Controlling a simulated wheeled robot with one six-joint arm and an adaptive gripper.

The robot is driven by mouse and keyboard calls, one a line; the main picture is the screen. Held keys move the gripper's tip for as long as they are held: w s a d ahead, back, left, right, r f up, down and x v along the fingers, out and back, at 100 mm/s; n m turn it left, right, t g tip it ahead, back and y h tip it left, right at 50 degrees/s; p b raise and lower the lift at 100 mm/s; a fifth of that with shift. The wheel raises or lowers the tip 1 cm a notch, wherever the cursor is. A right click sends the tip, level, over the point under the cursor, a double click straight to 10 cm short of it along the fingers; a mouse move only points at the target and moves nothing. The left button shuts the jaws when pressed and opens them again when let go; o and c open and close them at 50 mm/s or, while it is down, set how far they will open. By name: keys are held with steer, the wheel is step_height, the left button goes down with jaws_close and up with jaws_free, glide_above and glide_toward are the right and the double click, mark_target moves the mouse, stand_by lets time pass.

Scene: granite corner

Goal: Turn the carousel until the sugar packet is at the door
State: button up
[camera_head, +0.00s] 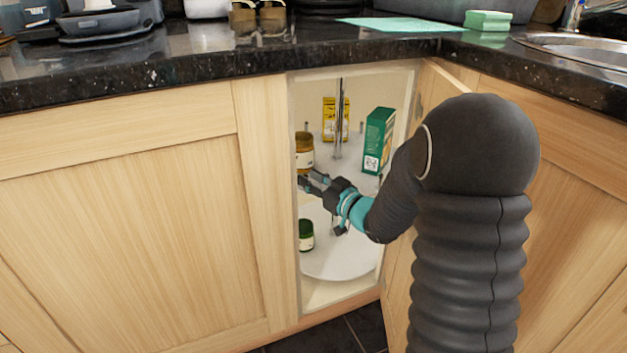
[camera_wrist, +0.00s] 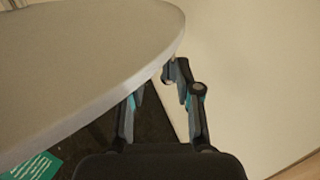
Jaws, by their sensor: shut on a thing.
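The carousel stands inside the open corner cabinet, with an upper shelf (camera_head: 328,160) and a lower shelf (camera_head: 342,264) on a metal post (camera_head: 339,125). A yellow packet (camera_head: 329,112), which may be the sugar, stands at the back of the upper shelf, partly behind the post. Its print is too small to read. My gripper (camera_head: 310,181) is at the left front of the upper shelf, below a brown jar (camera_head: 304,150). In the wrist view, my gripper (camera_wrist: 153,86) is shut on the pale shelf's rim (camera_wrist: 120,82).
A green box (camera_head: 378,140) stands at the right of the upper shelf. A small green jar (camera_head: 306,236) stands on the lower shelf. The open door (camera_head: 398,285) is beside my arm at right. The granite worktop (camera_head: 210,45) overhangs the opening.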

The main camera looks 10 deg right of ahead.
stand_by(0.3)
steer(key=shift+r, duration=0.1)
step_height(320, 180, up, 10)
stand_by(0.5)
steer(key=shift+a, duration=0.1)
